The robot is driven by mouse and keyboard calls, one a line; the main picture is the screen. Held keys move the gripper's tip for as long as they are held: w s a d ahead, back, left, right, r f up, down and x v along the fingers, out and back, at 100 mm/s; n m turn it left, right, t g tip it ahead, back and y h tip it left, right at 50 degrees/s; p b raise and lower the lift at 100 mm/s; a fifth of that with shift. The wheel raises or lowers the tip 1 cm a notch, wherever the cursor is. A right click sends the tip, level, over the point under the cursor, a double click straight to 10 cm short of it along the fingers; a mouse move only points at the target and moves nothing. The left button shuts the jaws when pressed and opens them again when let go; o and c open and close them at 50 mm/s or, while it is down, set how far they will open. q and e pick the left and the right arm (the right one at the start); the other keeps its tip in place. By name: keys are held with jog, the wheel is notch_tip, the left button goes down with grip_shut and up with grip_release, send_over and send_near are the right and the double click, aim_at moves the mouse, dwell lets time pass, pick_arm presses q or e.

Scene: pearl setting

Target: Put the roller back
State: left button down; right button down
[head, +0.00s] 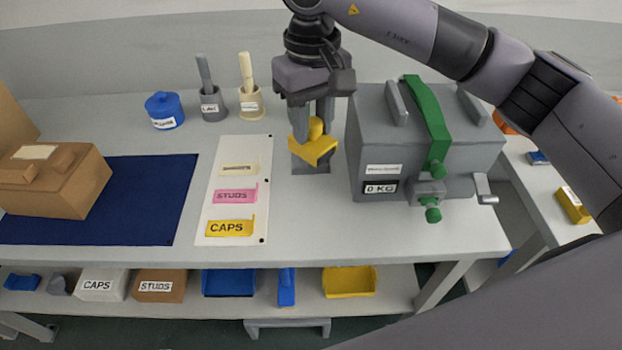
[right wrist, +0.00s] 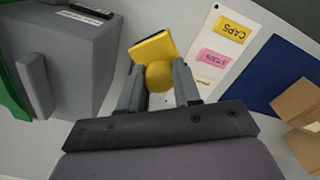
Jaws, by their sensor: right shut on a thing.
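My right gripper (head: 314,130) is over the table just left of the grey machine, pointing down. It is shut on the round knob of a yellow piece (head: 314,152) with a flat, angled plate. In the right wrist view the yellow piece (right wrist: 152,48) shows with its ball-like knob between the two fingers (right wrist: 158,77). A grey block or stand (head: 310,167) shows directly below the yellow piece. I cannot tell whether they touch. No thing is plainly marked as a roller; the yellow piece is the only thing held. My left gripper is not in view.
The grey machine (head: 373,140) with a green strap and crank stands close right. A white board (head: 240,150) with coloured labels lies left, then a blue mat (head: 140,222) with a brown box (head: 60,190). Two cups (head: 214,106) and a blue pot (head: 164,110) stand behind.

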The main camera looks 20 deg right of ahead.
notch_tip(320, 180, down, 13)
jog(key=shift+f+p, duration=0.15)
jog(key=shift+p, duration=0.35)
